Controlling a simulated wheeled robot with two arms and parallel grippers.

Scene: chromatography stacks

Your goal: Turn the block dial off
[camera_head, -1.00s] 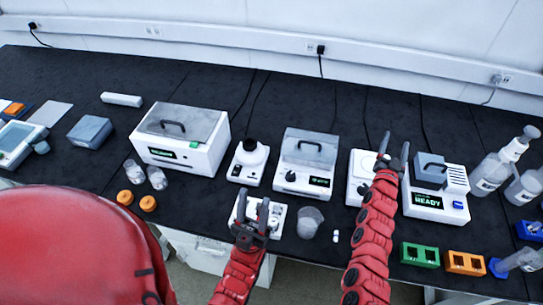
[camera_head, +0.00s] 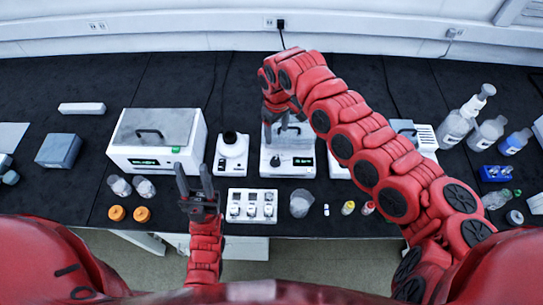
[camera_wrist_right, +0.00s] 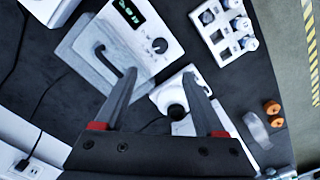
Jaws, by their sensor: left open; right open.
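The block (camera_head: 287,168) is a white box with a clear lid and handle at the middle of the bench. Its round black dial (camera_head: 275,161) is on the front panel, left of a green-lit display (camera_head: 302,161). In the right wrist view the dial (camera_wrist_right: 160,46) shows between and just beyond the open fingertips of my right gripper (camera_wrist_right: 147,62). In the head view my right gripper (camera_head: 283,122) reaches down over the block's lid, apart from the dial as far as I can see. My left gripper (camera_head: 192,167) is open and empty, well left of the dial.
A larger white lidded bath (camera_head: 155,168) and a small white device with a black top (camera_head: 230,165) stand left of the block. My right arm hides machines to the right.

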